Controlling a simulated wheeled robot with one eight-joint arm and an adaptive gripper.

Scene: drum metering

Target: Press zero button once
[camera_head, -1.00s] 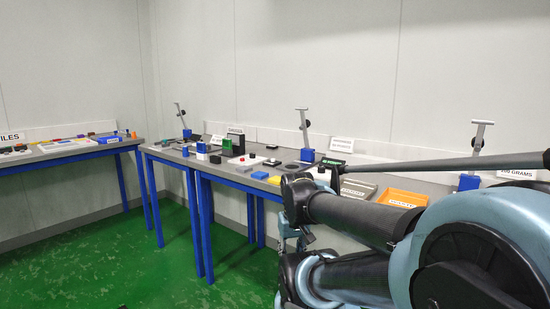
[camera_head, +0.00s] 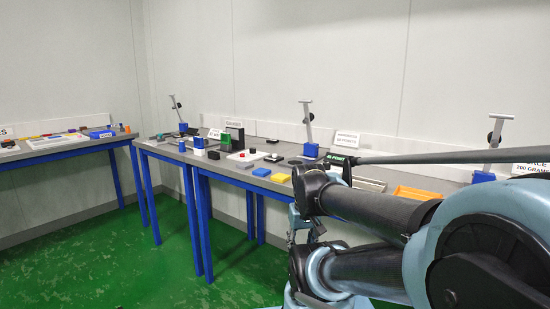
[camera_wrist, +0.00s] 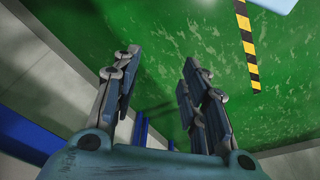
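No button marked zero can be made out in the head view; the labels are too small to read surely. A small red knob or button (camera_head: 252,151) shows by a white plate (camera_head: 241,157) on the workbench (camera_head: 226,170); I cannot tell if it is the zero button. A green and black display (camera_head: 337,159) stands farther right, partly behind my arm. In the wrist view my gripper (camera_wrist: 160,62) is open and empty, its fingers well apart above the green floor. No bench object lies between them. In the head view the gripper cannot be made out.
An orange tray (camera_head: 416,193) sits at the right, partly behind my arm. Another bench (camera_head: 66,151) stands at the left. Green floor (camera_head: 120,255) is clear in front.

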